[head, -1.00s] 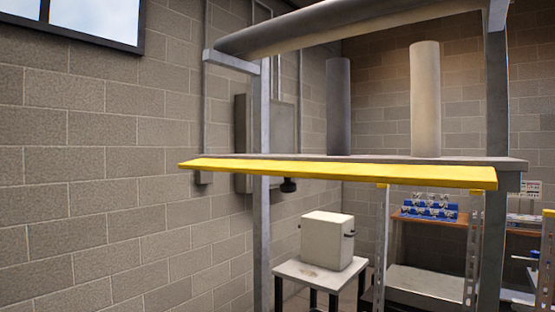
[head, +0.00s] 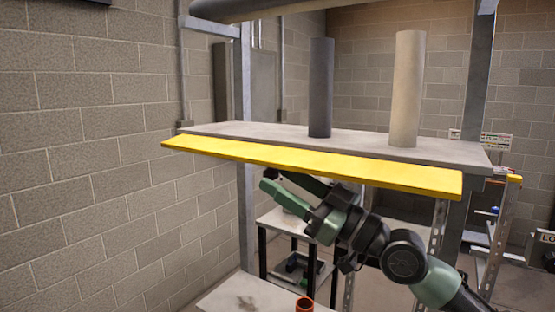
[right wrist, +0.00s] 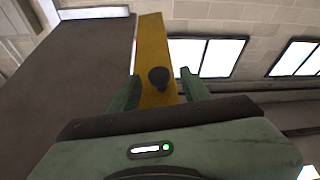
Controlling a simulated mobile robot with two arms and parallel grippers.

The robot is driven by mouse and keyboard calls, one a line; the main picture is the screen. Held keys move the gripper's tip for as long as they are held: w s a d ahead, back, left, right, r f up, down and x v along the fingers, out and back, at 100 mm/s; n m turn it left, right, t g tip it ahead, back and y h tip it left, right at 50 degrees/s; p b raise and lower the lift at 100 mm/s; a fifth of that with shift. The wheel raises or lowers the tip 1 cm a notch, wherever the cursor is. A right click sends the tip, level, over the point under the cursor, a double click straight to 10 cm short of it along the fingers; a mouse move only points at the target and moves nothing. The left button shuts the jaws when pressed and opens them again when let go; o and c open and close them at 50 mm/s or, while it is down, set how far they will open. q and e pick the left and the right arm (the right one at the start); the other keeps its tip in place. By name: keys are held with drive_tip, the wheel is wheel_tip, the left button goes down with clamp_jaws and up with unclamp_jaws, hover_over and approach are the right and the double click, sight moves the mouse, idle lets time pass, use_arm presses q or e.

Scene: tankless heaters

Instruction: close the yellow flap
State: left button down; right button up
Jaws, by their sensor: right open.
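The yellow flap (head: 320,166) is a long flat board along the front edge of the grey shelf (head: 270,136). It sticks out toward me, close to level. My right gripper (head: 277,182) is raised beneath the flap, left of its middle, with its fingers pointing left and up. In the right wrist view, the flap (right wrist: 152,45) runs up the picture, and a dark round knob (right wrist: 158,77) on it shows between the two open green fingers (right wrist: 160,80). I cannot tell whether the fingers touch the knob. My left gripper is out of view.
A dark grey cylinder (head: 320,90) and a cream cylinder (head: 406,90) stand on the shelf. Metal posts (head: 245,200) support it. A block wall (head: 80,150) rises at the left.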

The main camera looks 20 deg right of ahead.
drive_tip(key=shift+w+a+r, duration=0.2)
drive_tip(key=shift+w+a, duration=0.2)
drive_tip(key=shift+w, duration=0.2)
clamp_jaws()
idle(1.1)
